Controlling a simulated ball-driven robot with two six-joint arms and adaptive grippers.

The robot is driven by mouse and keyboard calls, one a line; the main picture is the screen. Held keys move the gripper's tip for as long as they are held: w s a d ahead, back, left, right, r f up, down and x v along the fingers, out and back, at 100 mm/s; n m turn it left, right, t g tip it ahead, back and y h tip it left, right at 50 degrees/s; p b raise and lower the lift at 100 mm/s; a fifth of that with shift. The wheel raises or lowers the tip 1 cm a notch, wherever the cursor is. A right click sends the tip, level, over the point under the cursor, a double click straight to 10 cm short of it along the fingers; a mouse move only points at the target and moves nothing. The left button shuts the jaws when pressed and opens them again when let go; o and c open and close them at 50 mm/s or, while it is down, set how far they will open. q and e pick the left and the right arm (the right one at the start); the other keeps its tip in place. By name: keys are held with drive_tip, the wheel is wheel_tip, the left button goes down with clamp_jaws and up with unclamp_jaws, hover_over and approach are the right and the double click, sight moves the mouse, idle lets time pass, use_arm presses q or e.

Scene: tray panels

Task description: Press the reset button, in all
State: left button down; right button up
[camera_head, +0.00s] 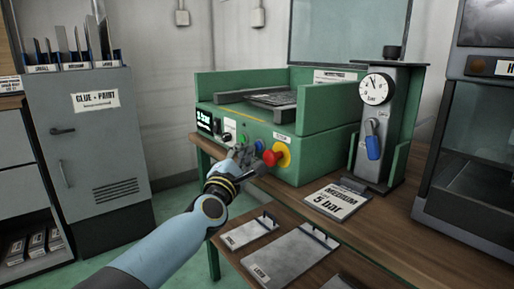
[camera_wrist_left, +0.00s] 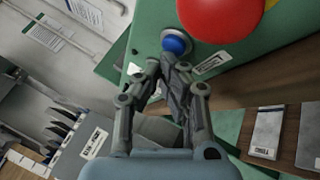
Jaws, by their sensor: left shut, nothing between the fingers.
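A green press-like machine (camera_head: 325,104) stands on the wooden bench, with a control panel on its front. A small blue button (camera_head: 259,145) sits on that panel, left of a large red mushroom button (camera_head: 277,155) on a yellow base. The wrist view shows the blue button (camera_wrist_left: 175,43) and, beside it, the red one (camera_wrist_left: 222,15). My left gripper (camera_head: 243,153) is shut and empty in front of the panel. In the wrist view its fingertips (camera_wrist_left: 172,64) are just below the blue button; I cannot tell whether they touch it. My right gripper is out of view.
A display (camera_head: 204,121) and a dark knob (camera_head: 225,137) are on the panel's left. A gauge stand with a blue padlock (camera_head: 373,148) stands at right. A "MEDIUM 5 bar" card (camera_head: 338,201) lies on the bench; grey plates (camera_head: 290,257) lie nearer. A grey cabinet (camera_head: 88,150) stands left.

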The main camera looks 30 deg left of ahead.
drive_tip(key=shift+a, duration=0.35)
use_arm(q)
drive_tip(key=shift+w+d, duration=0.1)
drive_tip(key=shift+w, duration=0.1)
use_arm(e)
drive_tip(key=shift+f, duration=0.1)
use_arm(q)
drive_tip(key=shift+w+d, duration=0.1)
drive_tip(key=shift+w, duration=0.15)
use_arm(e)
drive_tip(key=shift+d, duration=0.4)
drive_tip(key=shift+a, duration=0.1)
use_arm(q)
drive_tip(key=shift+s+a, duration=0.35)
drive_tip(key=shift+s, duration=0.5)
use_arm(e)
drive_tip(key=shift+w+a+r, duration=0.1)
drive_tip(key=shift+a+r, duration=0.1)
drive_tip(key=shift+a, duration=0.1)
use_arm(q)
drive_tip(key=s, duration=0.1)
drive_tip(key=s+a+p, duration=0.1)
drive_tip(key=s, duration=0.1)
drive_tip(key=s+a, duration=0.1)
drive_tip(key=shift+s, duration=0.3)
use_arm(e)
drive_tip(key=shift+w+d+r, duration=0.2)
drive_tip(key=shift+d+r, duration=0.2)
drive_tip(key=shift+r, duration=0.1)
